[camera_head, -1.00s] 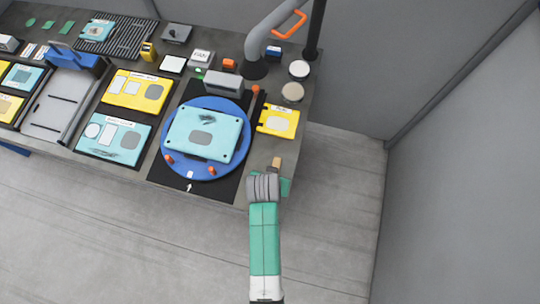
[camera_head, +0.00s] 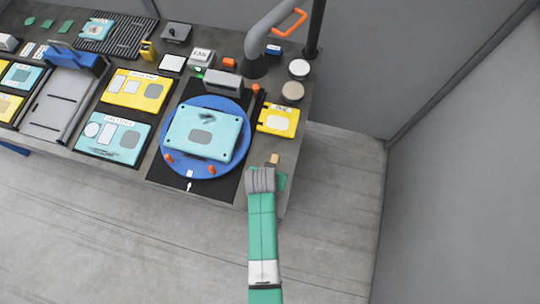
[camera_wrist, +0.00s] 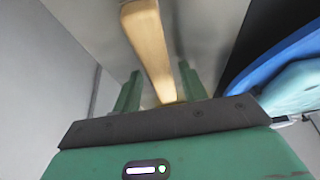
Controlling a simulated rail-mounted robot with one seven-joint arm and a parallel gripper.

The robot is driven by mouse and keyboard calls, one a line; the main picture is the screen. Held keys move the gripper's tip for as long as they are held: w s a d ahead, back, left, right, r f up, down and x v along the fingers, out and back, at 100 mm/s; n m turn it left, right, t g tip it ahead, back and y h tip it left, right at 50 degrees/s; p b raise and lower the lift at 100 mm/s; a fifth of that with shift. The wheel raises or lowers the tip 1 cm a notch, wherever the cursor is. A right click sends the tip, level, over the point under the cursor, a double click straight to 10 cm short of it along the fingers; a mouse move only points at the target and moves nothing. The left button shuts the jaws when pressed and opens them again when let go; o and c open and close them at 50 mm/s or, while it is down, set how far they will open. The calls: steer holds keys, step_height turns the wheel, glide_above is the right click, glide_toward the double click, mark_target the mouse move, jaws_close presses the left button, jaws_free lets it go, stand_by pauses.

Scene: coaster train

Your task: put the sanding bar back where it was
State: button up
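The sanding bar is a pale wooden stick. In the head view its visible end (camera_head: 275,159) shows at the bench's front right corner, just beyond my wrist, which hides the rest. In the wrist view the bar (camera_wrist: 149,45) runs lengthwise between the two green fingers of my gripper (camera_wrist: 160,78), its lower end cut off by the gripper body. Gaps show between the bar and both fingers, clearest on the right, so my gripper looks open around it. In the head view my gripper (camera_head: 282,181) is mostly hidden behind the grey wrist.
A blue turntable (camera_head: 168,145) holding a teal plate (camera_head: 185,123) stands on a black mat (camera_head: 236,186) left of my gripper. A yellow plate (camera_head: 276,120) lies behind the bar. Two round pads (camera_head: 292,91) and a grey pipe (camera_head: 266,40) stand farther back. Open floor lies right.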

steer(key=p+v, duration=0.1)
steer(key=v, duration=1.1)
steer(key=shift+r+p, duration=0.15)
steer(key=shift+p, duration=0.2)
steer(key=w+r+t, duration=0.3)
steer(key=w+r, duration=0.1)
steer(key=r, duration=0.6)
steer(key=w+r+n+t+y, duration=0.1)
steer(key=w+r+t, duration=0.25)
steer(key=r, duration=0.65)
steer(key=w+r+t, duration=0.3)
steer(key=w+r, duration=0.1)
steer(key=r, duration=0.6)
steer(key=s+r+t+p, duration=0.2)
steer(key=s+r+t, duration=0.1)
steer(key=r, duration=1.1)
steer(key=s+r+n+t+p, duration=0.1)
steer(key=s+r+t+p, duration=0.2)
steer(key=r, duration=1.2)
steer(key=s+d+r+t+p, duration=0.1)
steer(key=s+r+t, duration=0.4)
steer(key=r, duration=0.9)
steer(key=shift+s+r+n+y+p, duration=0.3)
steer(key=shift+s+n+p, duration=0.1)
steer(key=shift+s+p, duration=0.45)
